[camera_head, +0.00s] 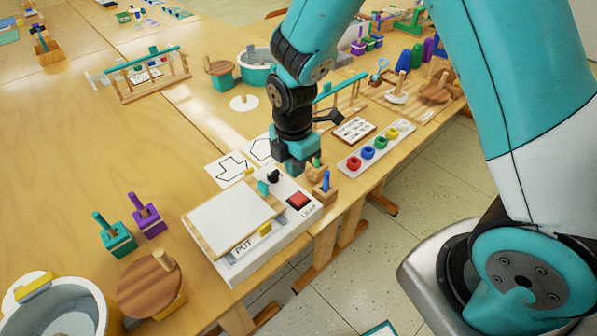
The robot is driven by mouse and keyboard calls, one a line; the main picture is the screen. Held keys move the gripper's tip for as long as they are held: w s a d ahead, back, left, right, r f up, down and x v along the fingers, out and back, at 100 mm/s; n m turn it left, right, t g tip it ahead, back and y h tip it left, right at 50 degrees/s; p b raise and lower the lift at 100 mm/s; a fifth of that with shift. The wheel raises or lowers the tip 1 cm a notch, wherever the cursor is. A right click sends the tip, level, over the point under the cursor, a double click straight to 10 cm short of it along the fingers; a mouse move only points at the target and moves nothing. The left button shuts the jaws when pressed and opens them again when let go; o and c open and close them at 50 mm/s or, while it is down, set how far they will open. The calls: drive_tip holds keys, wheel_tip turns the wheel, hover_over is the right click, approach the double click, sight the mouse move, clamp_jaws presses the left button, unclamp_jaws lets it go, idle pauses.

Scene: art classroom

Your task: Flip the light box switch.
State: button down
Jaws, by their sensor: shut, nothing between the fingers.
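The light box (287,222) is a white, low box near the table's front edge, with a pale panel (232,222) on its top. A red switch (299,201) sits at its right end beside the lettering "LIGHT". A black knob (273,176) and a small teal piece (263,187) are at its back right. A yellow piece (265,229) is by the "POT" lettering. My gripper (294,170) points down above the box's back right corner, behind the red switch and apart from it. It is shut and empty; its fingertips are small and hard to make out.
A wooden block with a blue peg (325,187) stands close right of the box. A white tray of coloured rings (376,148) lies farther right. Purple (147,214) and teal (116,236) handled blocks and a round wooden lid (150,287) stand left. Outline cards (229,168) lie behind.

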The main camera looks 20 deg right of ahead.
wheel_tip(320, 180, up, 8)
drive_tip(key=w, duration=0.1)
drive_tip(key=shift+w+a, duration=0.2)
drive_tip(key=shift+a, duration=0.05)
drive_tip(key=s+a+r+m+y, duration=0.2)
drive_tip(key=s+r+m, duration=0.45)
drive_tip(key=s, duration=0.35)
drive_tip(key=s+a+r+m+y, duration=0.2)
drive_tip(key=s+r+m, duration=0.4)
drive_tip(key=s+m, duration=0.3)
drive_tip(key=n+g+h, duration=0.2)
drive_tip(key=n+h, duration=0.2)
drive_tip(key=n, duration=1.2)
hover_over(305, 199)
drive_tip(key=w, duration=0.3)
drive_tip(key=w+f+x, duration=0.1)
drive_tip(key=w+x, duration=0.2)
drive_tip(key=x, duration=1)
drive_tip(key=shift+m, duration=0.25)
drive_tip(key=x, duration=0.8)
drive_tip(key=p+x, duration=0.1)
drive_tip(key=x, duration=0.4)
drive_tip(key=shift+s+a+f, duration=0.1)
drive_tip(key=shift+a, duration=0.2)
